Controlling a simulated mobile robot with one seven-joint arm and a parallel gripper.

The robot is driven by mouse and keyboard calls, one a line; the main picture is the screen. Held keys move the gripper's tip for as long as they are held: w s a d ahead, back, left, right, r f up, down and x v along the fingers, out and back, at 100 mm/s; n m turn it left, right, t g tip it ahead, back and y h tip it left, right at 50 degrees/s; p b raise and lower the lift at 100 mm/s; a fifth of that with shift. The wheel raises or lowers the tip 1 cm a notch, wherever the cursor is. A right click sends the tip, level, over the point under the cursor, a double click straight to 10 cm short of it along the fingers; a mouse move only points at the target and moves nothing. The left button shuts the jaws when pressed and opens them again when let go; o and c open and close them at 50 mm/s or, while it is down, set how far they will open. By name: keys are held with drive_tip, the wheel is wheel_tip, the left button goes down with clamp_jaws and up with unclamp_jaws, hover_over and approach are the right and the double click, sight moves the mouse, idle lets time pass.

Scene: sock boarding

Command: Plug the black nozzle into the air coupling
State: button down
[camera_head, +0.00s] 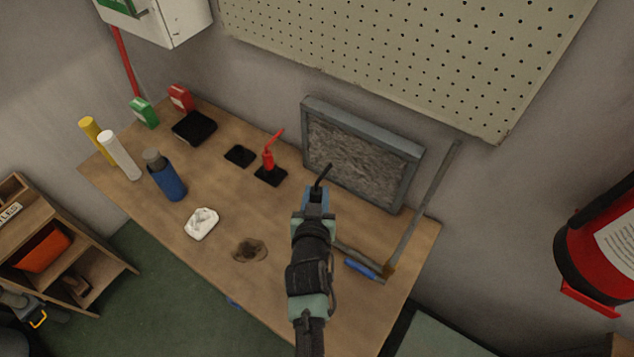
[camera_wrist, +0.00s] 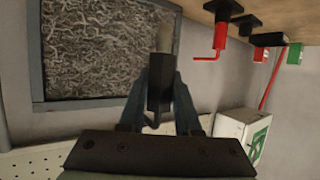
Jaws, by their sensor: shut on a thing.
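My gripper (camera_head: 316,192) is shut on the black nozzle (camera_head: 323,175) above the right part of the bench.
A red nozzle (camera_head: 268,158) stands on a black base, beside an empty black base (camera_head: 240,155). A grey-framed panel (camera_head: 414,180) stands at the back. A blue bottle (camera_head: 166,178), white cloth (camera_head: 203,222) and dark stain (camera_head: 250,250) are left of my arm.

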drive_tip(key=shift+s+f, duration=0.15)
drive_tip(key=shift+f+b, duration=3.75)
drive_tip(key=shift+b, duration=0.15)
drive_tip(key=shift+f+b, duration=0.55)
drive_tip(key=c, duration=0.5)
unclamp_jaws()
drive_tip(key=shift+v, duration=6.4)
